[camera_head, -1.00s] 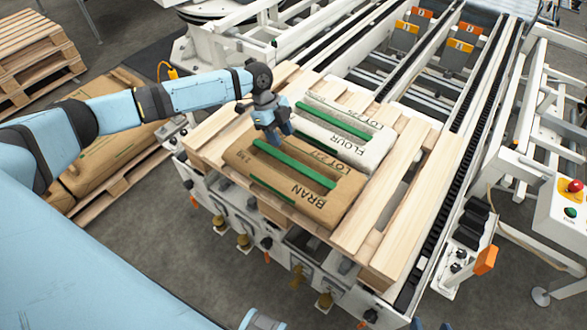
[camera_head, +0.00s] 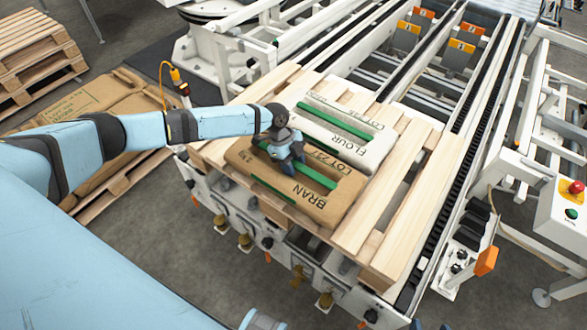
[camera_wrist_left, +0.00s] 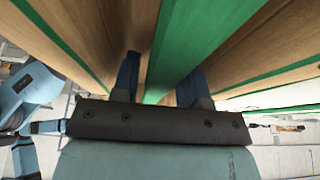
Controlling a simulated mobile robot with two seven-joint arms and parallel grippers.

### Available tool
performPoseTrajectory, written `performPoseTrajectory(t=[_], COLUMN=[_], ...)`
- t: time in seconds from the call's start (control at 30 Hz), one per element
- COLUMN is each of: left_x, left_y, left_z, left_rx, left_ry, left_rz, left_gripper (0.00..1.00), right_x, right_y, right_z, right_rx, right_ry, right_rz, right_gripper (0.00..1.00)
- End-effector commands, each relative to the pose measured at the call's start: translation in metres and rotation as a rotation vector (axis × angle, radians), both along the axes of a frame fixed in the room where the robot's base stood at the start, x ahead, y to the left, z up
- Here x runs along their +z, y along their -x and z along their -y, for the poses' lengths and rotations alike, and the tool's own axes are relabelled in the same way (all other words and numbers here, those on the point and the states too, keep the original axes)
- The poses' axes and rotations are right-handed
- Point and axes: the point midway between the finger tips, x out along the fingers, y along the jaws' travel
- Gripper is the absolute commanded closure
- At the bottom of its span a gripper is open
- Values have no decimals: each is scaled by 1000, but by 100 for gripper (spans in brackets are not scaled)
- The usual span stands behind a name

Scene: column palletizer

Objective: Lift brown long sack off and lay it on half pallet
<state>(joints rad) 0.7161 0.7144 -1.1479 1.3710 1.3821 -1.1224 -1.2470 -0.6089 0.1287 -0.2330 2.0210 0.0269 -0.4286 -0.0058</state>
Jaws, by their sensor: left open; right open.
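The brown sack (camera_head: 322,209), marked BRAN with green strips along it, lies flat on the wooden pallet (camera_head: 392,222) on the conveyor. A whitish flour sack (camera_head: 345,146) lies right behind it. My left gripper (camera_head: 289,166) is over the far-left part of the brown sack. In the left wrist view its open fingers (camera_wrist_left: 158,85) straddle a green strip (camera_wrist_left: 190,45); whether they touch it I cannot tell. What seem to be my right gripper's fingertips (camera_head: 431,326) just show at the bottom edge, apart. I cannot tell which pallet is the half pallet.
A low pallet (camera_head: 115,186) with brown sacks (camera_head: 75,112) stands on the floor at the left, partly hidden by my left arm. Stacked empty pallets (camera_head: 35,50) are behind it. Conveyor rails (camera_head: 470,130) run along the right. A post with red and green buttons (camera_head: 570,205) stands far right.

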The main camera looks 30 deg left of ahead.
Motion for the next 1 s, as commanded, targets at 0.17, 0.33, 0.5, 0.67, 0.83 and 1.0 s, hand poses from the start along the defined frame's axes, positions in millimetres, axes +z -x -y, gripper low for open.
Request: performPoseTrajectory(t=[0.17,0.33,0.5,0.67,0.83,1.0], left_x=[0,1,5,5,16,43], left_y=[0,0,-3,-3,-3,-3], left_z=[0,0,0,0,0,0], left_rx=[0,0,0,0,1,-1], left_ry=[0,0,4,4,4,5], left_rz=[0,0,6,6,7,10], left_gripper=[83,100,100,100,100,100], right_x=[1,1,2,2,2,2], right_y=[-1,-1,0,0,0,0], right_z=[0,0,0,0,0,-1], right_rx=[0,0,0,1,1,1], right_ry=[-1,-1,-1,-1,-1,0], right_rz=[2,2,2,1,0,-1], right_gripper=[41,41,41,41,41,41])
